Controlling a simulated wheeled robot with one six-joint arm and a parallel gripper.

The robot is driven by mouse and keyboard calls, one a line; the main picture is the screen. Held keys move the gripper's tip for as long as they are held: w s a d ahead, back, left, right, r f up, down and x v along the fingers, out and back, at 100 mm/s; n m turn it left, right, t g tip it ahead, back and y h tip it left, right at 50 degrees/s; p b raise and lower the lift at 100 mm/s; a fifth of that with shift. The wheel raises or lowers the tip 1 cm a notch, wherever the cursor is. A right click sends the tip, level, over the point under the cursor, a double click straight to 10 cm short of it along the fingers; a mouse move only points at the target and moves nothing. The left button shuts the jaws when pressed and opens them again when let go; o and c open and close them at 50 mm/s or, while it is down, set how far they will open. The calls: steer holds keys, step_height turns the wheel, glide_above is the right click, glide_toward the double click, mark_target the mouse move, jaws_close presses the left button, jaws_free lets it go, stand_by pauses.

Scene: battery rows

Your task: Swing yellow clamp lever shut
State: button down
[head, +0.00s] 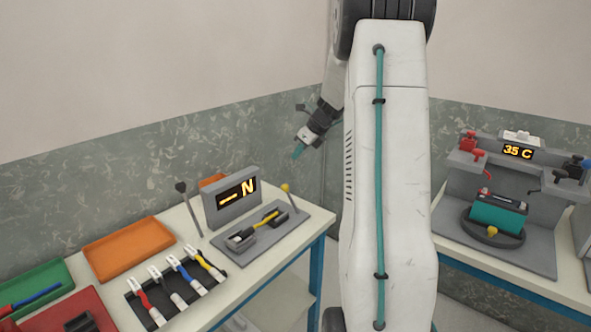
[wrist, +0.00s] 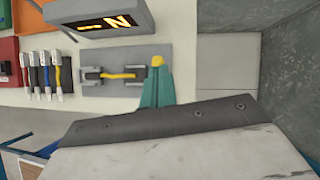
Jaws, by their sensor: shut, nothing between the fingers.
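The yellow clamp lever (head: 286,188) has a round yellow knob on a thin stem. It stands up, slightly tilted, at the back right of a grey fixture plate (head: 262,245). In the wrist view the yellow knob (wrist: 157,61) shows right at the tips of my gripper (wrist: 158,72); the lever's stem is hidden there.
A display box (head: 232,198) stands behind the plate, with a black-knobbed lever (head: 181,187) to its left. A cable rack (head: 175,287) and an orange tray (head: 129,247) are further left. A battery station (head: 500,215) stands on another table at right.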

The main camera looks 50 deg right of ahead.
steer(key=shift+w+d+r, duration=0.1)
steer(key=shift+d+r, duration=0.1)
steer(key=shift+r, duration=1.5)
steer(key=s+a+r+n+g, duration=0.1)
steer(key=s+a+n, duration=0.9)
steer(key=a, duration=0.3)
steer(key=s+a+r+n+g+h, duration=0.1)
steer(key=s+a+n+g, duration=0.1)
steer(key=s+a+n, duration=0.8)
steer(key=s+a+r+n+g, duration=0.1)
steer(key=s+a+n+g, duration=0.1)
steer(key=s+a+n, duration=0.8)
steer(key=shift+s+a+r+n+h, duration=0.3)
steer(key=shift+a+n, duration=1.5)
steer(key=shift+a, duration=2.1)
